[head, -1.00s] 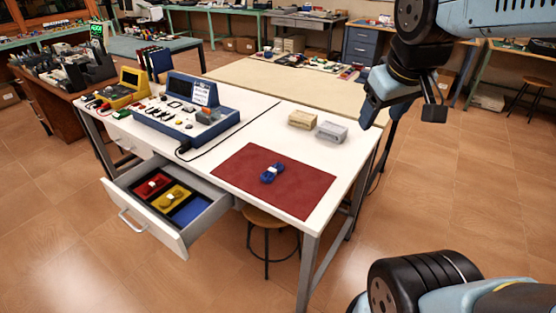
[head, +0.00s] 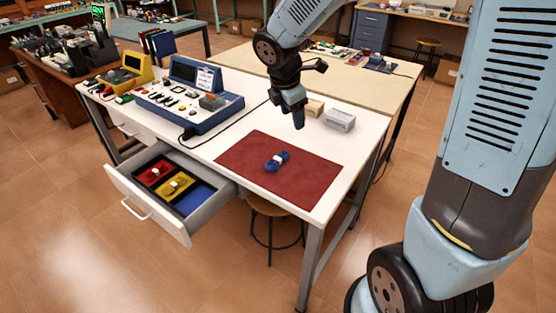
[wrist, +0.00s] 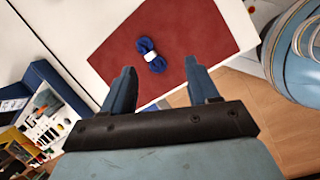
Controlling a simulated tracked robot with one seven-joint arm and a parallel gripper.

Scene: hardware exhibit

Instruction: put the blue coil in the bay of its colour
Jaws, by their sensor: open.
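The blue coil (head: 277,161), bound with a white band, lies on the dark red mat (head: 310,183) on the white table. In the wrist view the coil (wrist: 150,55) lies beyond and between my fingertips, clear of them. My gripper (head: 298,122) is open and empty, above the table behind the mat; its fingers also show in the wrist view (wrist: 163,72). The open drawer (head: 150,206) has three coloured bays. The red bay (head: 143,174) and the yellow bay (head: 164,190) each hold a coil. The blue bay (head: 195,201) at the right looks empty.
A blue instrument console (head: 220,114) stands on the table left of the mat, with a black cable. A stool (head: 270,208) is under the table.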

